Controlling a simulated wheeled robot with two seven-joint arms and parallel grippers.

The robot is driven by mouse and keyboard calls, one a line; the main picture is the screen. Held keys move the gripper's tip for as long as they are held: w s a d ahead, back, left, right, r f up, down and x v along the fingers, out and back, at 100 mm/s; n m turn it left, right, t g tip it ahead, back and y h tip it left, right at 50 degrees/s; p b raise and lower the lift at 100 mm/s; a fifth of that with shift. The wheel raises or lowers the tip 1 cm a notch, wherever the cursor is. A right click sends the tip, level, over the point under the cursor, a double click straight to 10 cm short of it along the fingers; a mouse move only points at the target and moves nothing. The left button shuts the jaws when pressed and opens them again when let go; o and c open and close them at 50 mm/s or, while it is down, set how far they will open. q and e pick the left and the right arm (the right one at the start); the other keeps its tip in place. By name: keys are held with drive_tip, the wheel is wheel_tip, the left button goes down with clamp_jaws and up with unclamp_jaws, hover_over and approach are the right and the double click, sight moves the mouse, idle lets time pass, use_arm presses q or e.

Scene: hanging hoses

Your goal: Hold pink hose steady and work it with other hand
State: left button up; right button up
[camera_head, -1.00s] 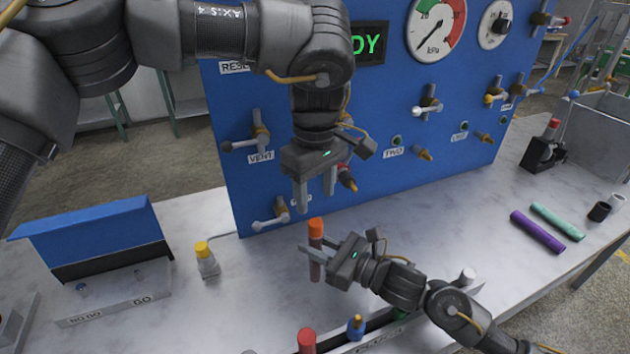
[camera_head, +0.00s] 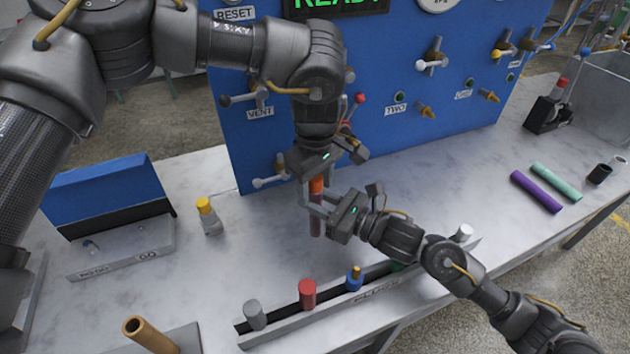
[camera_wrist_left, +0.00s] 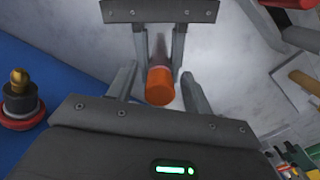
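The pink hose (camera_head: 316,222) looks dull reddish-brown and is upright, with an orange piece (camera_head: 317,184) at its top end. My right gripper (camera_head: 311,204) is shut on the hose from the side, below the orange piece. My left gripper (camera_head: 313,182) points down from above, at the top of the hose. In the left wrist view, the left fingers (camera_wrist_left: 158,84) are open on either side of the orange piece (camera_wrist_left: 160,86), with gaps showing. Beyond it, the right gripper's fingers (camera_wrist_left: 158,42) flank the hose. Whether the hose's lower end touches the bench is unclear.
A blue panel (camera_head: 430,120) with valves and ports stands behind. A rail (camera_head: 330,312) with several plugs lies in front. A yellow-topped bottle (camera_head: 208,216) and a blue-lidded box (camera_head: 105,190) stand left. Purple (camera_head: 536,192) and teal (camera_head: 558,184) hoses lie right.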

use_arm(q)
drive_tip(key=c, duration=0.9)
drive_tip(key=shift+c, duration=0.2)
drive_tip(key=shift+r, duration=0.95)
drive_tip(key=shift+r, duration=2)
drive_tip(key=shift+c, duration=0.2)
drive_tip(key=o, duration=1)
drive_tip(key=shift+o, duration=0.2)
